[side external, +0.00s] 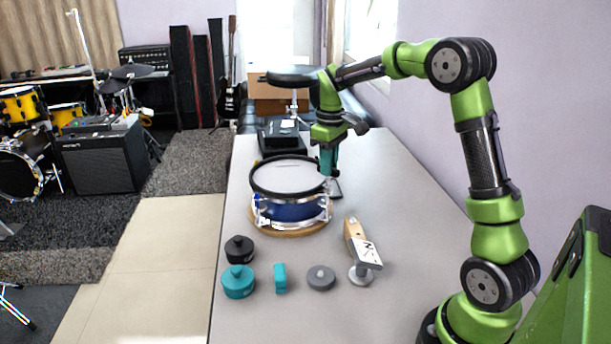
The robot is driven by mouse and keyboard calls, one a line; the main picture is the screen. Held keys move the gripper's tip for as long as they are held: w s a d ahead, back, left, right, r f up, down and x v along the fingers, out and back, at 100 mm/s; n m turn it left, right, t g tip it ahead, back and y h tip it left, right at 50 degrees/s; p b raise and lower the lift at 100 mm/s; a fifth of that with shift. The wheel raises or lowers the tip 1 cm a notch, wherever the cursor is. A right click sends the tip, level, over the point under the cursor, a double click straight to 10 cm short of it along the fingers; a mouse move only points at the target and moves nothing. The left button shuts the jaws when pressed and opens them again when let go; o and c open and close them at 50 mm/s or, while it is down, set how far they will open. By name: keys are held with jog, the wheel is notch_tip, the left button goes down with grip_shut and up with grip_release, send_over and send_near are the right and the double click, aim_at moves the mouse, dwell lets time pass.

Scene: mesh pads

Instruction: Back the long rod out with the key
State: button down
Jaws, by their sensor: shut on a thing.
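A blue snare drum (290,211) with a white head, black upper hoop and chrome fittings sits on a round wooden board on the table. My gripper (328,150) points down just beyond the drum's right rear edge. It is shut on a teal upright piece, which I take to be the key (328,163). The key's lower end is close to the drum's rim, and I cannot tell whether it is seated on a rod. The long rod cannot be made out from this side.
On the grey table (400,215), nearer the camera, stand a black round pot (239,250), a teal round pot (238,282), a teal block (280,278), a grey disc (321,278) and a wood-and-metal tool (362,252). A black case (283,137) stands at the far end.

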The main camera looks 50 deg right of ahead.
jog(key=n, duration=1)
jog(key=shift+n, duration=0.3)
jog(key=shift+m, duration=0.8)
jog(key=shift+r, duration=1.55)
